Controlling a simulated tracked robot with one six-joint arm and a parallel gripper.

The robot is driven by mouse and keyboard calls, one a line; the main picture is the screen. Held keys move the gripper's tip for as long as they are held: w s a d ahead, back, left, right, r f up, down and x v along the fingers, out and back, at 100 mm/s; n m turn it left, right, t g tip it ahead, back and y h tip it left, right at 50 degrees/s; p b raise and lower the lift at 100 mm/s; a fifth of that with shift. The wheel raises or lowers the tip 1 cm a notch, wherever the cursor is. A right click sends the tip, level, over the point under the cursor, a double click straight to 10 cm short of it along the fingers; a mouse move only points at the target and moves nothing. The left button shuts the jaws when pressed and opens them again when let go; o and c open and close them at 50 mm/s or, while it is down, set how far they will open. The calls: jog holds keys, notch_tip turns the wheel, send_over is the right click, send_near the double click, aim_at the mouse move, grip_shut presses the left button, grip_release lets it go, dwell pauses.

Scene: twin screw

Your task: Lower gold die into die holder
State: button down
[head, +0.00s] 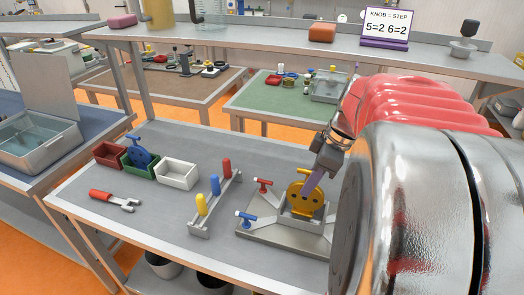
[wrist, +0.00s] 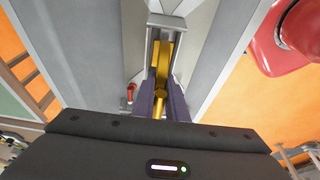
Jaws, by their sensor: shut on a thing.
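The gold die (head: 299,198) is a round yellow plate with dark holes. It stands upright at the die holder (head: 262,236), a grey base fixture with a red-handled screw (head: 262,185) and a blue-handled screw (head: 245,218). My gripper (head: 313,184) has purple fingers and is shut on the gold die from above. In the wrist view the gold die (wrist: 162,55) shows edge-on between the fingers (wrist: 161,104), within the grey bracket of the holder (wrist: 149,45). Whether the die touches the bottom of the holder is hidden.
A rack with yellow, blue and red handles (head: 214,205) stands left of the holder. The bench front is clear.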

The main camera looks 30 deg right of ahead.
aim_at(306, 209)
jog(key=shift+f, duration=1)
jog(key=shift+f, duration=0.65)
dwell(0.9)
jog(key=c, duration=1.7)
grip_release()
jog(key=v, duration=1.3)
jog(key=shift+s+d+r, duration=0.1)
jog(key=shift+d+r, duration=0.05)
jog(key=shift+r, duration=0.2)
